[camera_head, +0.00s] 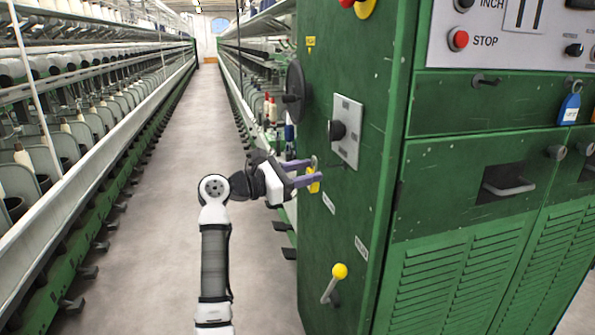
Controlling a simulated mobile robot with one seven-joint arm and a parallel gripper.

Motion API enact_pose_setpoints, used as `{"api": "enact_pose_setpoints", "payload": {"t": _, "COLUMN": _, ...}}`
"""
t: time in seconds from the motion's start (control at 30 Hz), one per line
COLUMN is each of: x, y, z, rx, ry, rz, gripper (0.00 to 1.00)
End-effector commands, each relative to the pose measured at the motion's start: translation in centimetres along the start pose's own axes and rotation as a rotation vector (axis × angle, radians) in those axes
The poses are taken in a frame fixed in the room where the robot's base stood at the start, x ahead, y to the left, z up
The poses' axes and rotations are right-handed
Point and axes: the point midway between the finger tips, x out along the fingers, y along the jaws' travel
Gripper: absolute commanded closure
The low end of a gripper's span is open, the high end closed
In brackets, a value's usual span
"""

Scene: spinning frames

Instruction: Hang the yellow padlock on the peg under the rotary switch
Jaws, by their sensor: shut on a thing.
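The yellow padlock (313,184) is between the two purple fingers of my gripper (309,172), with its shackle pointing up. My gripper is shut on it and reaches right toward the green cabinet's side. The rotary switch (338,130) has a black knob on a grey plate, a little above and right of the padlock. A small dark peg (338,166) sticks out below the plate, close to the right of the shackle. I cannot tell whether the shackle touches the peg.
The green cabinet (365,215) stands at the right, with a black handwheel (295,92) above my gripper. A yellow-knobbed lever (339,272) projects low on its side. Spinning frames line the clear grey aisle (165,170).

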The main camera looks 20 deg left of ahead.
Motion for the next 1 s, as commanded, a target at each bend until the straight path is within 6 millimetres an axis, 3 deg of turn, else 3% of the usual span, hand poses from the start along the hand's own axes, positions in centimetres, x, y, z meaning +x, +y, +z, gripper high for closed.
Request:
{"api": "enact_pose_setpoints", "payload": {"t": 0.63, "x": 3.9, "y": -0.8, "z": -0.3, "rx": 0.0, "ry": 0.0, "rz": -0.001, "gripper": 0.89}}
{"api": "enact_pose_setpoints", "payload": {"t": 1.0, "x": 4.8, "y": -1.1, "z": -1.4, "rx": 0.001, "ry": 0.0, "rz": 0.0, "gripper": 0.89}}
